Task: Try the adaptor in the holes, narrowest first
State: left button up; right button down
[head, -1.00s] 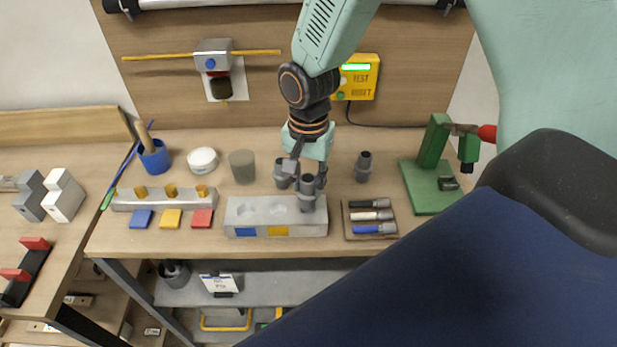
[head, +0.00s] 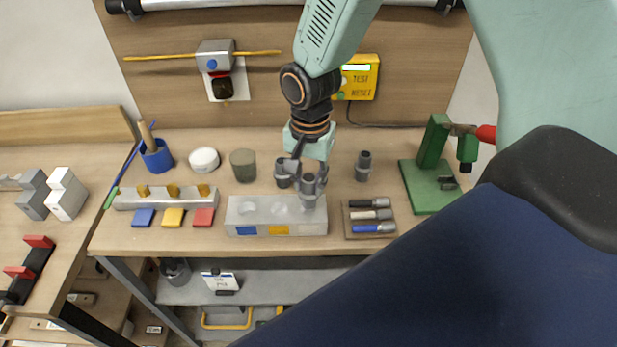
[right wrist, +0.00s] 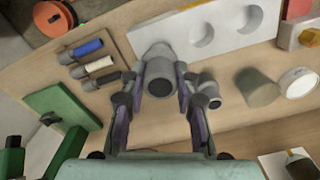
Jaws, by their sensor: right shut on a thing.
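My right gripper (head: 308,172) is shut on a grey stepped adaptor (head: 308,189), upright at the right end of the pale grey block (head: 238,218). The block has round holes in its top and blue and yellow labels on its front; two holes show left of the adaptor. The right wrist view shows the adaptor (right wrist: 160,74) between the fingers (right wrist: 156,100), overlapping the block (right wrist: 150,36). The adaptor hides the block top beneath it; I cannot tell whether its lower end is inside a hole. My left gripper is not in view.
A tray (head: 349,232) of plugs lies right of the block, with a green press (head: 430,175) beyond. A grey-green cylinder (head: 243,165) and white tub (head: 204,160) stand behind left.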

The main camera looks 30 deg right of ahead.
jog(key=shift+w, duration=0.1)
jog(key=shift+w+p, duration=0.2)
jog(key=shift+p, duration=0.1)
jog(key=shift+s, duration=0.2)
jog(key=shift+w, duration=0.15)
dwell(0.3)
jog(key=shift+p, duration=0.3)
jog(key=shift+f, duration=0.2)
jog(key=shift+s+f+b, duration=0.2)
jog(key=shift+f+b, duration=0.1)
jog(key=shift+w+f, duration=0.1)
jog(key=shift+f, duration=0.3)
jog(key=shift+f+b, duration=0.3)
jog(key=shift+b, duration=0.1)
